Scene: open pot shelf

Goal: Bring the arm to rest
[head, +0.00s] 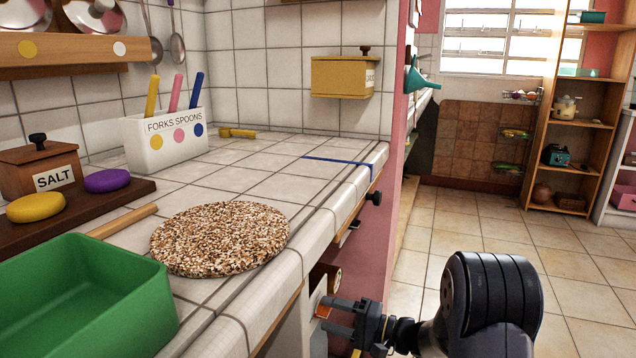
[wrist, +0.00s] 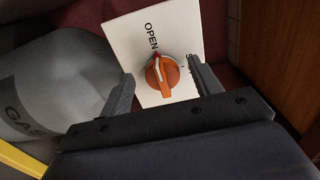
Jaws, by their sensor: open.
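My gripper (head: 338,318) is at the bottom of the head view, low beside the counter front, with its arm link to the right. In the wrist view my gripper (wrist: 162,88) is open, its two fingers apart and nothing between them in its hold. Beyond the fingertips is an orange knob (wrist: 162,75) on a white plate (wrist: 186,30) marked OPEN. The second word on the plate is mostly hidden by the right finger. In the head view a bit of orange (head: 323,308) shows near the fingertips.
A grey cylinder marked GAS (wrist: 60,85) stands left of the plate, with a yellow bar (wrist: 20,160) below. The tiled counter (head: 270,187) holds a cork mat (head: 220,237) and a green tub (head: 85,300). Open floor (head: 480,235) lies to the right, before a shelf (head: 535,140).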

